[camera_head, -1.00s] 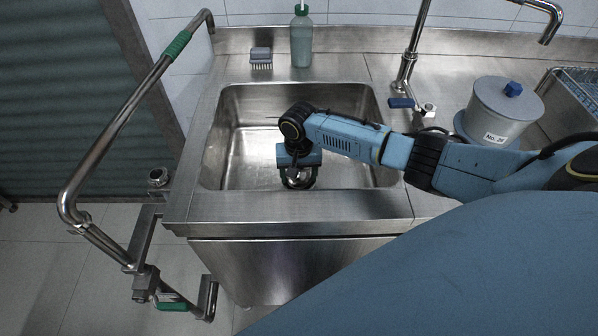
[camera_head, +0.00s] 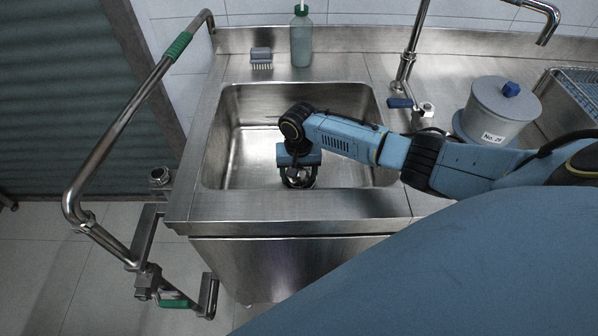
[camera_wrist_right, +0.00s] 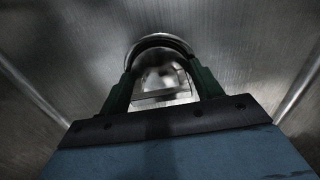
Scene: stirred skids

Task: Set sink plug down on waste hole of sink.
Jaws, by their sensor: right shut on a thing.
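The steel sink (camera_head: 248,155) lies in the middle of the head view. My right gripper (camera_head: 298,179) points down into its basin, near the front wall. In the right wrist view, the green fingers of my right gripper (camera_wrist_right: 164,82) are shut on the shiny metal sink plug (camera_wrist_right: 160,75). A bright curved rim shows just beyond the fingertips; I cannot tell whether it belongs to the plug or the waste hole. The waste hole is not clearly visible, and contact below the plug cannot be judged. My left gripper is not in view.
A brush (camera_head: 261,57) and a green bottle (camera_head: 301,40) stand behind the sink. A tap (camera_head: 408,70), a grey lidded pot (camera_head: 497,112) and a wire basket (camera_head: 578,95) are on the right. A bent metal rail (camera_head: 115,125) stands left.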

